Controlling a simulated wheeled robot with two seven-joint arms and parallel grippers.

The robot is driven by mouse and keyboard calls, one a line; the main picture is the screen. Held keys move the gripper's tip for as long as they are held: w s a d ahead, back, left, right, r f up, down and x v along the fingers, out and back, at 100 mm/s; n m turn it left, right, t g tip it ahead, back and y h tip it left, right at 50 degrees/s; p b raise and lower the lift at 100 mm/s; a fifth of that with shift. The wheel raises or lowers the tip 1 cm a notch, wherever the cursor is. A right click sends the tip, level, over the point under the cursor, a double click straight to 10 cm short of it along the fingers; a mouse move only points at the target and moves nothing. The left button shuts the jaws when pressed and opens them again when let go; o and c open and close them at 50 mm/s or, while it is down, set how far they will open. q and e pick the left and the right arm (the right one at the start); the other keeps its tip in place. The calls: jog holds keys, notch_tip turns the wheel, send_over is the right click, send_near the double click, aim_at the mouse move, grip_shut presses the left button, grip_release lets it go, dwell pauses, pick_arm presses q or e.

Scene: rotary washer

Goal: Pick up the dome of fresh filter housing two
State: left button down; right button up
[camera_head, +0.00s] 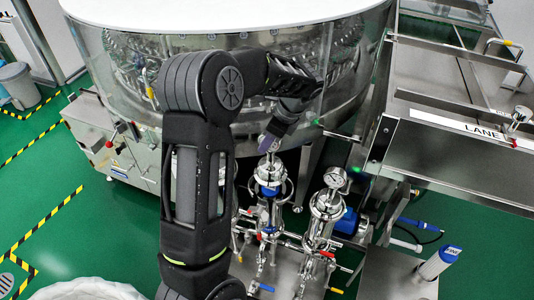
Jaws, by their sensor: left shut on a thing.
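Two steel filter housings stand side by side at the lower middle. The left housing (270,210) has a shiny dome (268,173) on top, above a blue band. The right housing (322,225) has a round gauge (336,178) above it. My left gripper (269,145) points down at the top of the left dome and is shut on its upper fitting. The fingertips are small and partly dark, so the exact contact is hard to see. The dome looks upright, in line with the housing below; I cannot tell whether it is apart from it. My right gripper is not in view.
A large round steel washer (345,70) stands right behind the housings. A steel conveyor frame (440,150) fills the right side. Hoses, valves with coloured handles and a steel stand (395,275) crowd the floor nearby. Open green floor (110,235) lies at left.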

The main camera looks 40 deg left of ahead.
pick_arm(q)
jog(key=shift+r, duration=1.35)
jog(key=shift+d, duration=0.1)
